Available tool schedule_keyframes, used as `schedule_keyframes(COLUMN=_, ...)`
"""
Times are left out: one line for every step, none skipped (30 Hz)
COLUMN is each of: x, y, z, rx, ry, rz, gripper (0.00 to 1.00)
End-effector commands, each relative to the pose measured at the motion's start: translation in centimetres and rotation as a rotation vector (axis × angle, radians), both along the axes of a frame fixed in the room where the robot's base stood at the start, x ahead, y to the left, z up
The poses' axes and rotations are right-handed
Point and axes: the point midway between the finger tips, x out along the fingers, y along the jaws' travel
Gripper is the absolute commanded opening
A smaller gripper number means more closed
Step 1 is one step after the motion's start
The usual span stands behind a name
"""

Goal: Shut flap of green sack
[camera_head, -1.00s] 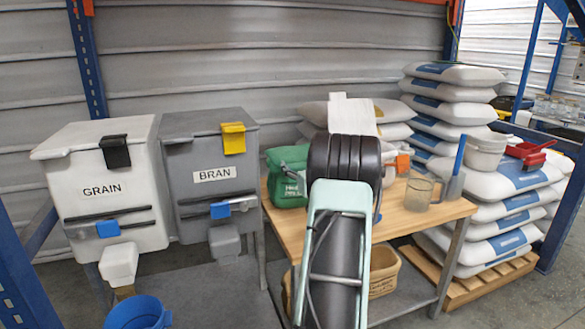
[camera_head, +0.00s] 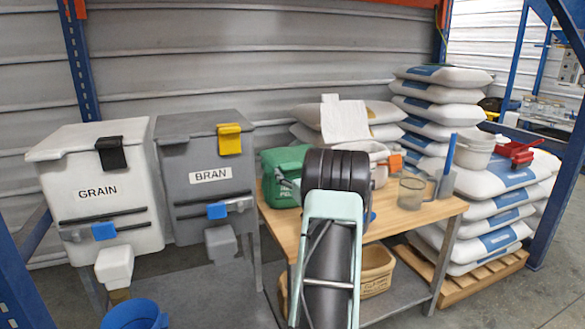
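The green sack (camera_head: 284,166) stands at the left end of the wooden bench top, with pale lettering on its front. Its top looks folded or slumped, but I cannot tell how the flap lies. My arm rises from the bottom middle in front of the bench and hides what is just right of the sack.
The bench top (camera_head: 432,215) also bears a clear jug (camera_head: 411,193) and a scoop with a blue handle (camera_head: 448,155). The grain bin (camera_head: 100,180) and bran bin (camera_head: 206,175) stand left. Stacked sacks (camera_head: 500,210) stand right. A blue bucket (camera_head: 134,315) sits front left.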

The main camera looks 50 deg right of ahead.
Motion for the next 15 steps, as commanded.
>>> schedule_keyframes(x=0.05, y=0.01, z=0.01, rx=0.0, ry=-0.002, rz=0.001, gripper=0.69)
schedule_keyframes(x=0.06, y=0.0, z=0.13, rx=-0.002, ry=-0.004, rz=0.0, gripper=0.72)
schedule_keyframes(x=0.06, y=-0.03, z=0.27, rx=-0.003, ry=-0.005, rz=0.0, gripper=0.75)
schedule_keyframes(x=0.05, y=-0.04, z=0.37, rx=-0.004, ry=-0.007, rz=0.0, gripper=0.75)
schedule_keyframes(x=0.05, y=-0.06, z=0.44, rx=-0.005, ry=-0.008, rz=0.0, gripper=0.75)
schedule_keyframes(x=0.05, y=-0.07, z=0.52, rx=-0.005, ry=-0.009, rz=0.0, gripper=0.75)
schedule_keyframes(x=0.05, y=-0.07, z=0.57, rx=-0.006, ry=-0.009, rz=0.0, gripper=0.75)
schedule_keyframes(x=0.06, y=-0.08, z=0.61, rx=-0.006, ry=-0.01, rz=0.0, gripper=0.75)
schedule_keyframes(x=0.05, y=-0.09, z=0.66, rx=-0.006, ry=-0.01, rz=0.0, gripper=0.75)
schedule_keyframes(x=0.05, y=-0.09, z=0.7, rx=-0.007, ry=-0.011, rz=0.0, gripper=0.75)
schedule_keyframes(x=0.03, y=-0.09, z=0.73, rx=-0.007, ry=-0.011, rz=-0.001, gripper=0.75)
schedule_keyframes(x=-0.03, y=-0.08, z=0.77, rx=-0.007, ry=-0.012, rz=-0.001, gripper=0.75)
schedule_keyframes(x=-0.12, y=-0.04, z=0.78, rx=-0.007, ry=-0.012, rz=-0.001, gripper=0.75)
schedule_keyframes(x=-0.25, y=0.01, z=0.78, rx=-0.007, ry=-0.012, rz=-0.001, gripper=0.75)
schedule_keyframes(x=-0.49, y=0.1, z=0.79, rx=-0.007, ry=-0.011, rz=-0.002, gripper=0.75)
